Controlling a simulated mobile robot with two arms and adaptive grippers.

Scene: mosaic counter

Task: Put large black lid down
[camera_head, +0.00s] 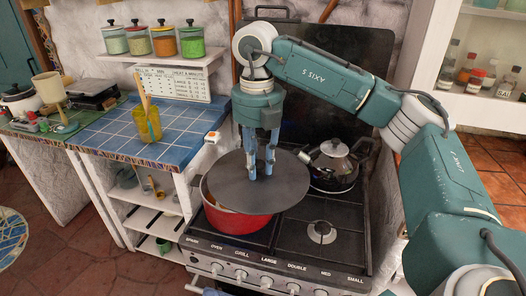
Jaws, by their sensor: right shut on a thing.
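The large black lid (290,185) is a dark round disc in the head view. My right gripper (260,172) points down and is shut on the lid near its middle. The lid is over a red pot (237,221) on the stove's front left and covers most of its opening. The lid sits off-centre to the right, so part of the pot's inside shows at the left. I cannot tell whether the lid touches the rim. My left gripper is not in view.
A black kettle (334,165) stands on the stove close to the lid's right. The front right burner (321,232) is free. A blue tiled counter (185,135) at the left holds a yellow utensil jar (147,124). A shelf with jars (163,40) hangs above.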

